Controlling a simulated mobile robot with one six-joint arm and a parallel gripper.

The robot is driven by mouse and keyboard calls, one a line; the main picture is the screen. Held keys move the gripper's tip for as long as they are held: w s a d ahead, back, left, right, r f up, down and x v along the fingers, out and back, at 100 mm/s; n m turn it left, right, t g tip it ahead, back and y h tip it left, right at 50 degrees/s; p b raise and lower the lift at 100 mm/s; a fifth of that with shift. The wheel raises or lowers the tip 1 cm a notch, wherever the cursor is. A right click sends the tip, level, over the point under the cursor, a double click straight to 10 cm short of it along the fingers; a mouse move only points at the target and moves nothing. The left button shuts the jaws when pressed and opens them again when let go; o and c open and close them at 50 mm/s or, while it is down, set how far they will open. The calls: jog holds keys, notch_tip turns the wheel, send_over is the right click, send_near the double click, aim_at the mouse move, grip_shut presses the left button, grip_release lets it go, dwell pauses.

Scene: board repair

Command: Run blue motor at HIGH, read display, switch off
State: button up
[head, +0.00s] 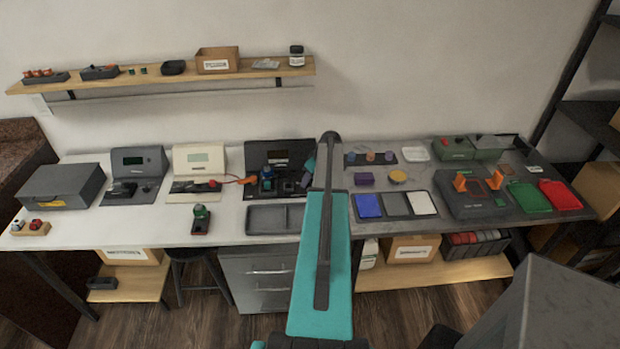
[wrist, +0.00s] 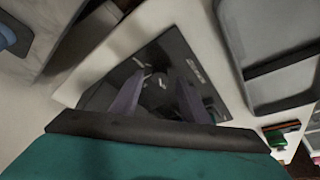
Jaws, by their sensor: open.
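The blue motor (head: 267,173) sits on a black station (head: 293,148) at the middle of the bench in the head view. The station's upright back holds a dark display (head: 277,159); no reading can be made out. Dark controls lie beside the motor, and their setting is too small to tell. My gripper (head: 309,172) is just right of the motor, over the station's right side, partly hidden behind my teal arm. In the wrist view, my gripper (wrist: 160,82) shows two purple-grey fingers apart and empty, in front of a black panel with pale markings.
A cream instrument (head: 198,156) with an orange lead and a grey instrument (head: 138,160) stand to the left. A grey tray (head: 273,220) lies in front of the station. A small green-topped device (head: 201,220) stands left of the tray. White bench between them is clear.

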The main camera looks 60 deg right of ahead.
jog(key=shift+w+f, duration=0.25)
jog(key=shift+f, duration=0.35)
jog(key=c, duration=1)
jog(key=shift+d, duration=0.15)
grip_shut()
